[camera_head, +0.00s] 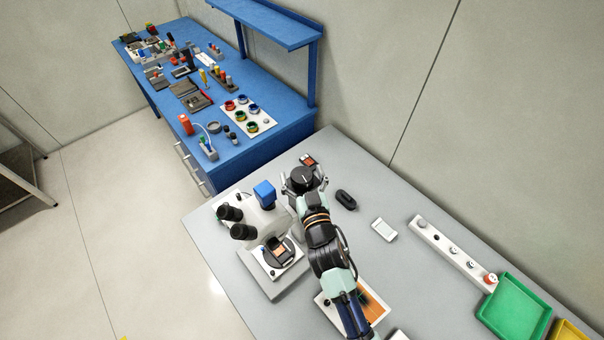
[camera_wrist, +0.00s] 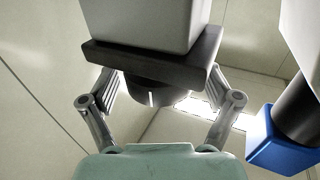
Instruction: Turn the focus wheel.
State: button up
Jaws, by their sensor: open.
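The focus wheel is a dark round knob with a white mark (camera_wrist: 152,94), below a dark plate in the wrist view. A dark disc with a white line, which seems to be the same wheel (camera_head: 302,177), shows in the head view behind the microscope. My gripper (camera_wrist: 162,100) is open, one finger on each side of the wheel, with a visible gap on both sides. In the head view my gripper (camera_head: 304,186) is at the wheel, and my wrist hides part of that area.
On the grey table, a black oval item (camera_head: 346,199), a white box (camera_head: 384,230), a white strip with knobs (camera_head: 450,248) and a green tray (camera_head: 515,306) lie right of my arm. A blue bench (camera_head: 285,125) with tools stands behind.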

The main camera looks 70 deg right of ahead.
jog(key=c, duration=1.1)
jog(key=f+b, duration=0.1)
jog(key=b, duration=0.2)
jog(key=shift+w, duration=0.15)
jog(key=shift+c, duration=0.2)
jog(key=b, duration=0.1)
jog(key=g+b, duration=0.1)
jog(key=b, duration=0.1)
jog(key=shift+a+f+m+h, duration=0.1)
jog(key=shift+f+m+h, duration=0.1)
jog(key=shift+m+h, duration=0.15)
jog(key=m+g+h+b, duration=0.1)
jog(key=b, duration=0.2)
jog(key=shift+r+g, duration=0.1)
jog(key=shift+g, duration=0.2)
jog(key=shift+r+m+g+h+b, duration=0.3)
jog(key=shift+m+g+b, duration=0.4)
jog(key=shift+b, duration=0.35)
jog(key=shift+r, duration=0.3)
jog(key=o, duration=1.1)
jog(key=shift+o, duration=0.2)
